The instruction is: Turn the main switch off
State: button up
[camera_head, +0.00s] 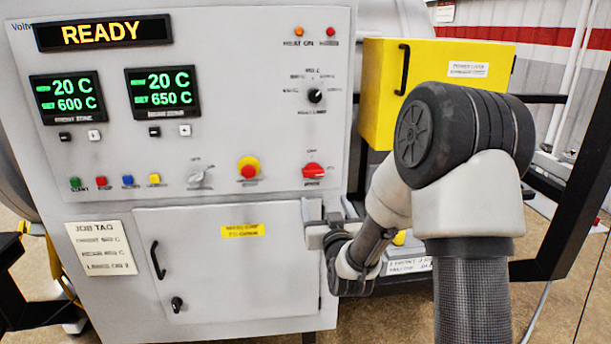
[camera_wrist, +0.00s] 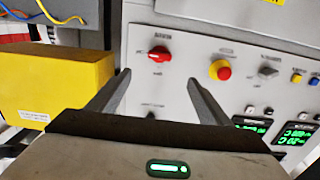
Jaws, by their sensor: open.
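The main switch appears to be the red rotary knob (camera_head: 314,170) at the lower right of the grey control panel. Its handle looks roughly horizontal; its small labels are too blurred to read surely. The same red knob (camera_wrist: 159,53) shows upper centre in the wrist view, ahead of and between my finger lines. My gripper (camera_head: 311,208) is just below the knob in the head view, apart from it. In the wrist view my gripper (camera_wrist: 160,80) has its two fingers spread, with nothing between them.
A red emergency stop on a yellow base (camera_head: 248,169) and a grey selector (camera_head: 200,176) sit left of the knob. A yellow box (camera_head: 438,80) stands at right. A cabinet door (camera_head: 225,258) with a black handle lies below. The display (camera_head: 103,33) reads READY.

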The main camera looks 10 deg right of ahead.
aim_at(314, 173)
jog(key=w+p, duration=0.2)
jog(key=w, duration=1.5)
jog(key=c, duration=1)
jog(key=shift+c, duration=0.2)
